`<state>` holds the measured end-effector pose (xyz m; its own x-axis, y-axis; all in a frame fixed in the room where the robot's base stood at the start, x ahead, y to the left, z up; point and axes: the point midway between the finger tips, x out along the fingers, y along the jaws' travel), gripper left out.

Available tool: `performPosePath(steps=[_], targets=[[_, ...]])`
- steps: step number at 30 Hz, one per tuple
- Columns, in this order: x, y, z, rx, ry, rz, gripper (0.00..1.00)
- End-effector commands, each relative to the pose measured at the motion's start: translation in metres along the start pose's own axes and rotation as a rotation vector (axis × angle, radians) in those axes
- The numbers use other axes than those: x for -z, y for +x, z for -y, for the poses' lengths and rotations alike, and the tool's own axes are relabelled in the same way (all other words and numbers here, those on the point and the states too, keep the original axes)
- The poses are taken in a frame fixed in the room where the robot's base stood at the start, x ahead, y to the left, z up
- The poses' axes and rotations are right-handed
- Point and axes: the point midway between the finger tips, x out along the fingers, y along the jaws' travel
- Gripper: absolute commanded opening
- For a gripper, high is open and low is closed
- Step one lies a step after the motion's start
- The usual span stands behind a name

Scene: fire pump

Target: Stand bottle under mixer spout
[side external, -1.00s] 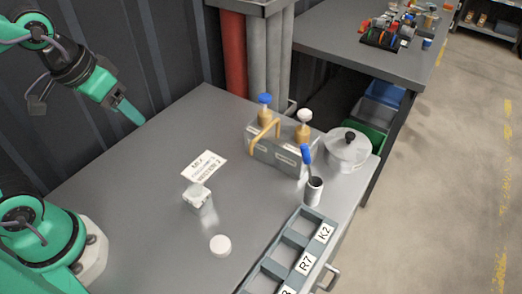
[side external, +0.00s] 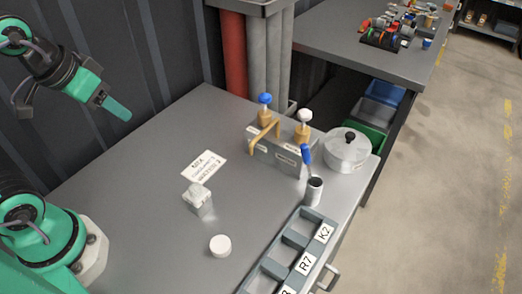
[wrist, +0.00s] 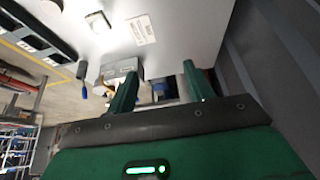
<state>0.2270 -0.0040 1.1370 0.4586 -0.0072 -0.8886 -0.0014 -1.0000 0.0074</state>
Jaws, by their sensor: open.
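The mixer (side external: 277,152) is a grey box with a curved yellow spout, a blue knob and a white knob. It stands toward the back right of the bench and shows in part behind my fingers in the wrist view (wrist: 120,66). No thing is clearly a bottle; a small pale, blocky container (side external: 198,200) stands upright mid-bench and may be it. It also shows in the wrist view (wrist: 98,22). My gripper (side external: 122,112) is open and empty, raised above the bench's back left, well apart from both. Its two fingers (wrist: 159,70) show spread in the wrist view.
A white round piece (side external: 220,246) lies near the container. A printed label (side external: 204,166) lies behind it. A dark cup with a blue-handled tool (side external: 314,190), a lidded pot (side external: 347,150) and a labelled rack (side external: 300,255) line the right side. The bench's left half is clear.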

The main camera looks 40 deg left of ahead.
Motion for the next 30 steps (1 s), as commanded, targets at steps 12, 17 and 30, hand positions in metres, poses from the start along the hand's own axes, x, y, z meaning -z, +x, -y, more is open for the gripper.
performPosePath(steps=[12,17,30], targets=[[0.012,0.031,-0.04,-0.046,-0.004,0.163,0.52],[0.013,0.047,-0.062,-0.051,-0.007,0.241,0.52],[0.002,0.092,-0.123,-0.015,0.001,0.431,0.52]])
